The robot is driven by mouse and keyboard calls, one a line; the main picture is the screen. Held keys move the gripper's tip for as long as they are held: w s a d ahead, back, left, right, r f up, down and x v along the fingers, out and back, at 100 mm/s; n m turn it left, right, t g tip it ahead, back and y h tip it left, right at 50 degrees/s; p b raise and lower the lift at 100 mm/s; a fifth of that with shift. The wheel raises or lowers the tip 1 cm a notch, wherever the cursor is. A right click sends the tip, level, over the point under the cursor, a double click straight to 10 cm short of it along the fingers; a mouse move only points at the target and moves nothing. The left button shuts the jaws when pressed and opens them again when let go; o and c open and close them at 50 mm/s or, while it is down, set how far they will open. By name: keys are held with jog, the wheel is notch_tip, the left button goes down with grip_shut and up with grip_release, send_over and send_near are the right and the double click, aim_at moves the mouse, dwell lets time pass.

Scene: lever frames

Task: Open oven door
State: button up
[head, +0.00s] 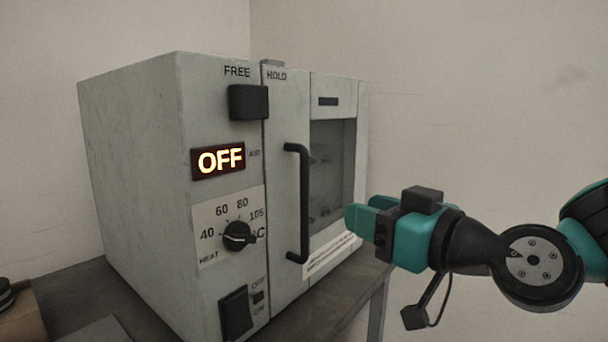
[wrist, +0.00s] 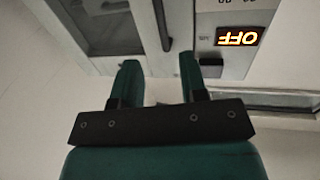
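The oven (head: 135,150) is a pale grey box on a table, with its door (head: 333,95) shut as far as I can tell. The door has a dark window and a long black vertical handle (head: 303,200) along its left side. My gripper (head: 354,214) is to the right of the handle, apart from it, in front of the lower door. In the wrist view, which is upside down, my gripper (wrist: 160,62) has its two teal fingers apart with nothing between them. The handle (wrist: 163,20) shows just beyond the fingertips.
The oven's panel has a lit OFF display (head: 218,160), a heat dial (head: 239,236) and black switches. The dark table (head: 340,312) has a narrow bare strip in front. A brown object (head: 20,312) is at the lower left. Plain walls stand behind; the right side is clear around my arm.

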aim_at(307, 194)
jog(key=p+x, duration=0.6)
jog(key=x, duration=0.7)
jog(key=shift+w+a, duration=0.15)
jog(key=shift+w, duration=0.05)
jog(key=shift+f, duration=0.1)
grip_shut()
